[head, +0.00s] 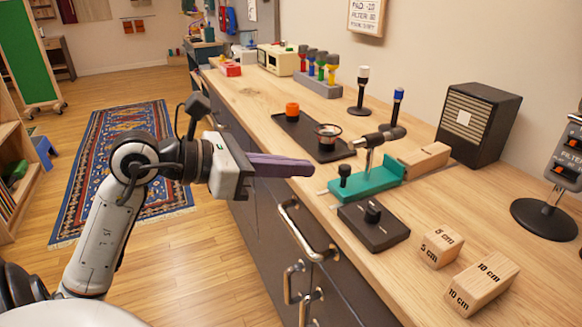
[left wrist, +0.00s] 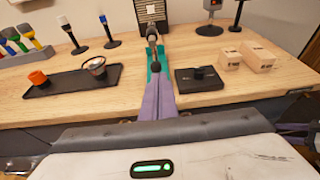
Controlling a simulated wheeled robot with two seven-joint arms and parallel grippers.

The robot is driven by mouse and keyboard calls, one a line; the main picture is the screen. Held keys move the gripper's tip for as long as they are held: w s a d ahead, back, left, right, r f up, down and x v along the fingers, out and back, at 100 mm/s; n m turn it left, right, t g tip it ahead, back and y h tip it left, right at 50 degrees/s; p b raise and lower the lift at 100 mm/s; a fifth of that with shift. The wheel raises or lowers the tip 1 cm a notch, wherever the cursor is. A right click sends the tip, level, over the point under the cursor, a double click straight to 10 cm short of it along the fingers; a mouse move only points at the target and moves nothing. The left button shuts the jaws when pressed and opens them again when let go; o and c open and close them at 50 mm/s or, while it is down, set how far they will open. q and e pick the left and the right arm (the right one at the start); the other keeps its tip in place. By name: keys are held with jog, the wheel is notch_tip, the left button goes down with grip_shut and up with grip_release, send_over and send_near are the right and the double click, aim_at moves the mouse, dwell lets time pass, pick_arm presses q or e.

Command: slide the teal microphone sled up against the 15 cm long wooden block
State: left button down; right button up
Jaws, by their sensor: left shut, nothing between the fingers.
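The teal microphone sled (head: 378,181) sits on the wooden bench, with a dark microphone (head: 381,137) on its post and a black knob at its near left end. In the left wrist view the sled (left wrist: 154,73) lies straight beyond my fingers. A long plain wooden block (head: 424,159) lies beyond the sled's far right end; no length label shows on it. The microphone partly hides the space between them, so I cannot tell whether they touch. My left gripper (head: 309,169) is shut and empty, its purple fingers pointing at the sled's near end from the bench edge.
A black knob box (head: 373,224) stands just in front of the sled. The 5 cm block (head: 440,247) and 10 cm block (head: 484,285) lie front right. A dark tray (head: 288,124) lies left, and a speaker (head: 478,122) stands behind. Cabinet handles project below the bench edge.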

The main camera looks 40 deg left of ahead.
aim_at(348, 165)
pick_arm(q)
jog(key=shift+y, duration=0.3)
jog(key=shift+a+f+p+x, duration=0.1)
jog(key=shift+x, duration=1.05)
jog(key=shift+a+f+p+x, duration=0.1)
jog(key=shift+x, duration=1)
jog(key=shift+a+f+p+x, duration=0.1)
jog(key=shift+a+f+x, duration=0.05)
jog(key=shift+x, duration=1)
jog(key=shift+w, duration=0.1)
jog(key=shift+w+d, duration=0.3)
jog(key=shift+w, duration=0.3)
jog(key=shift+w+d+p, duration=0.25)
jog(key=shift+w+d, duration=0.05)
jog(key=shift+w, duration=0.4)
jog(key=shift+w+d+p, duration=0.2)
jog(key=shift+w+d, duration=0.05)
jog(key=shift+w, duration=0.45)
jog(key=shift+w+d+r, duration=0.1)
jog(key=shift+w+r, duration=0.1)
